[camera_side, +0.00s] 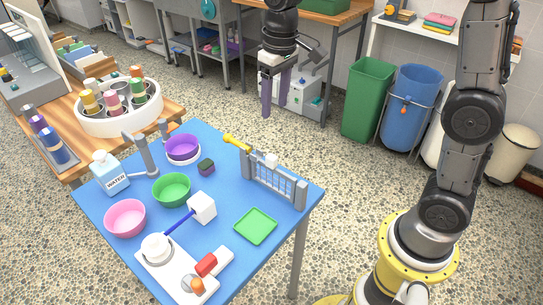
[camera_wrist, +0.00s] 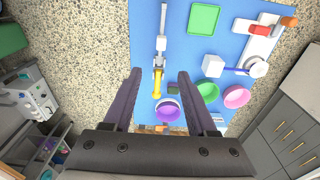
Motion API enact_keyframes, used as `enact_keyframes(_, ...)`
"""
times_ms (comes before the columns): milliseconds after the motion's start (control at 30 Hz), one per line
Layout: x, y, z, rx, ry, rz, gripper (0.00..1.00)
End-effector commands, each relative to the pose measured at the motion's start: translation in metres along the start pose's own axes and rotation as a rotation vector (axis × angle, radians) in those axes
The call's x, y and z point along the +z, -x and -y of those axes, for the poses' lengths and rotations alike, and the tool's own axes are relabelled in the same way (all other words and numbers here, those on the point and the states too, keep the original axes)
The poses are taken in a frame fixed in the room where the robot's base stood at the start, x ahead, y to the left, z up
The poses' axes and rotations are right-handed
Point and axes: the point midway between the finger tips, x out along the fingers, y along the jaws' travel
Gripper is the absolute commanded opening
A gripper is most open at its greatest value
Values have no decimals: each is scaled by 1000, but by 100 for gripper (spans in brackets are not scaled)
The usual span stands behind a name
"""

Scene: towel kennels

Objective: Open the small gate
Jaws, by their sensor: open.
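The small gate (camera_side: 274,182) is a grey barred panel between two grey posts on the blue table. Its panel lies in line with the posts and looks closed. A yellow handle (camera_side: 237,143) sticks out at its far left end; the handle also shows in the wrist view (camera_wrist: 157,82). A white block (camera_side: 271,160) sits at the gate's top edge. My gripper (camera_side: 270,103) is open and empty, well above the table. In the wrist view, the handle appears between my two purple fingers (camera_wrist: 160,75), apart from both.
Purple (camera_side: 183,148), green (camera_side: 171,189) and pink (camera_side: 125,218) bowls stand left of the gate. A small dark cube (camera_side: 206,167) lies near the handle. A green tray (camera_side: 255,226) lies in front, and a white cube (camera_side: 202,207) is nearby. A grey post (camera_side: 146,155) stands at the left.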

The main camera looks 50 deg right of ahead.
Motion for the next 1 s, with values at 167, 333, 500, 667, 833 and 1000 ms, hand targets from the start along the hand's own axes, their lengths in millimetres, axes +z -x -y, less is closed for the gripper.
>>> enact_keyframes(167, -6, -28, 2, 3, 6, 66, 57)
enact_keyframes(333, -5, -42, 3, 4, 7, 77, 57)
enact_keyframes(500, -2, -69, 3, 4, 7, 80, 57)
enact_keyframes(667, 1, -101, 3, 4, 7, 79, 57)
enact_keyframes(833, 3, -133, 2, 4, 7, 79, 57)
enact_keyframes(1000, 5, -156, 2, 4, 7, 77, 57)
